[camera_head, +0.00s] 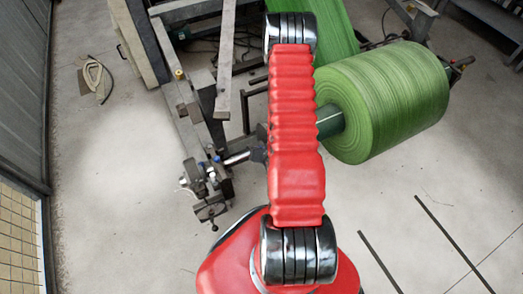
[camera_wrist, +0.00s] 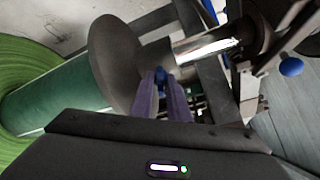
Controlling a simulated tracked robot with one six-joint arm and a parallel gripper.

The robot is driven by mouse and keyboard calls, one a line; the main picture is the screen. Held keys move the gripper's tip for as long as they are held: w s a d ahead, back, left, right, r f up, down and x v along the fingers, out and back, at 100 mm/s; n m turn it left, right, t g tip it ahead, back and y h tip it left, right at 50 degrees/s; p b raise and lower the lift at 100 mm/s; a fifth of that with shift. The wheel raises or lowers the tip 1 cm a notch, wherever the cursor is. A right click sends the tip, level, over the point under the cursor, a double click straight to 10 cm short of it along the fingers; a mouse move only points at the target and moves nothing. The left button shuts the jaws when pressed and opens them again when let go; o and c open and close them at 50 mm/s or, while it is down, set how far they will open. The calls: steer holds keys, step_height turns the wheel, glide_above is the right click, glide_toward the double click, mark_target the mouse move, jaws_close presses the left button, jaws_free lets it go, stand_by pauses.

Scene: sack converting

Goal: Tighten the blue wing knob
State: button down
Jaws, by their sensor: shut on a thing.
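The blue wing knob (camera_wrist: 161,77) shows in the wrist view between the tips of my gripper (camera_wrist: 162,90). In the head view my red arm hides the knob and my gripper. The shaft (camera_head: 238,158) shows there to the left of the arm. How far the knob is turned cannot be told.
A large green roll (camera_head: 385,105) lies right of my arm on a green core (camera_head: 329,120). A grey machine frame (camera_head: 180,90) stands at upper left. A blue ball knob (camera_wrist: 291,66) is at right in the wrist view. The floor at lower left is clear.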

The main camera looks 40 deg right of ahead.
steer(key=shift+d, duration=0.1)
stand_by(0.8)
steer(key=c, duration=1.7)
jaws_free()
steer(key=shift+s, duration=0.1)
steer(key=shift+v, duration=3.65)
steer(key=shift+c, duration=0.2)
